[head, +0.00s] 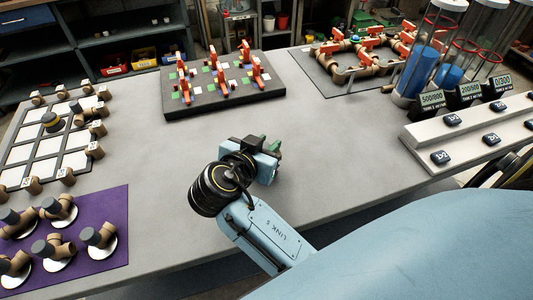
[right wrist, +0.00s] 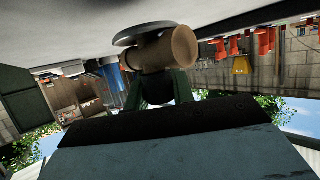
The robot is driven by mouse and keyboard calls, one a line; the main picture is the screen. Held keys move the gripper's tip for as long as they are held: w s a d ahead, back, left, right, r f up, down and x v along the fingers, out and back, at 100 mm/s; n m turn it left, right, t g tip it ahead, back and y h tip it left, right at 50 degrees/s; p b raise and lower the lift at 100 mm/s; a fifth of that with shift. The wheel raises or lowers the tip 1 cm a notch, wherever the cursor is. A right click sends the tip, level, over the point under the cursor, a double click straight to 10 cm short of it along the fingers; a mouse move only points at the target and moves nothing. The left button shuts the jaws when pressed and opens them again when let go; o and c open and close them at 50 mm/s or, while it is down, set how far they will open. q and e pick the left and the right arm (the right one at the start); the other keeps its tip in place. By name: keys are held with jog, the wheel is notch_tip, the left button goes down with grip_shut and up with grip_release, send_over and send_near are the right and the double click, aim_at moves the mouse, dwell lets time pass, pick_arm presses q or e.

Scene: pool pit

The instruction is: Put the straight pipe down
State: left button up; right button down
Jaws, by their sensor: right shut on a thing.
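My right gripper (head: 276,151) is over the middle of the grey table, seen from behind. In the head view its own body hides what it holds. A grey disc (right wrist: 145,33) shows against the pipe, on the side toward the pale table surface. Whether the piece touches the table I cannot tell. My left gripper is not in view.
The table (head: 340,165) is clear around the gripper. A purple mat (head: 110,205) with several pipe pieces lies front left, below a white-celled grid board (head: 75,160). A dark board (head: 210,103) with red-handled pieces is behind. Tanks (head: 420,70) and a button panel (head: 470,140) stand right.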

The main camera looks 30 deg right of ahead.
jog(key=shift+f, duration=1.35)
jog(key=c, duration=1.2)
grip_release()
jog(key=shift+f, duration=0.15)
